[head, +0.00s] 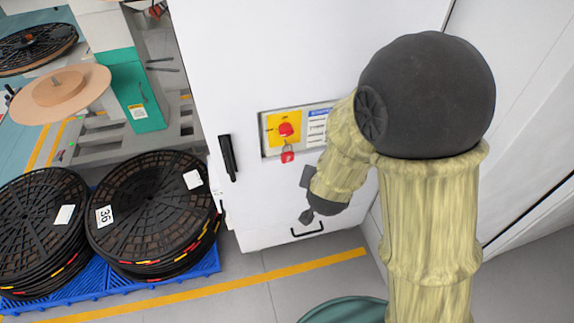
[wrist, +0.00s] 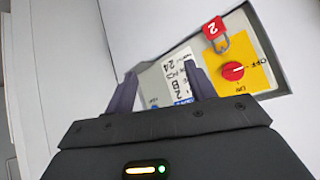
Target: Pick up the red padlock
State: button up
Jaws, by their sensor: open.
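The red padlock (head: 288,157) hangs by its shackle just below the red rotary switch (head: 286,130) on the white cabinet door. In the wrist view the padlock (wrist: 214,28) shows a white "2" and lies at the upper right, beyond the fingertips. The red switch knob (wrist: 233,71) sits on a yellow plate beside it. My gripper (wrist: 165,80) is open and empty, its dark fingers apart in front of the label area. The padlock is not between the fingers. In the head view my gripper (head: 307,215) is below and right of the padlock, partly hidden by my wrist.
The white cabinet (head: 260,60) has a black handle (head: 228,157) left of the switch panel. Black reels (head: 150,210) stand on a blue pallet (head: 180,278) at left. A yellow floor line (head: 200,292) crosses clear grey floor. A teal round object (head: 343,312) is at the bottom.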

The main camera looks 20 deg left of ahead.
jog(key=s+a+f+t+b, duration=0.3)
jog(key=s+a+t+b, duration=0.1)
jog(key=a, duration=0.2)
jog(key=s+a+f+n+t+b, duration=0.1)
jog(key=s+a+f+t+b, duration=0.3)
jog(key=s+a+t, duration=0.1)
jog(key=shift+a+n, duration=0.3)
jog(key=shift+a, duration=0.3)
send_near(284, 159)
jog(key=w+r, duration=0.2)
jog(key=w, duration=0.1)
jog(key=shift+a, duration=0.2)
jog(key=shift+w, duration=0.15)
jog(key=w, duration=0.5)
jog(key=shift+w, duration=0.1)
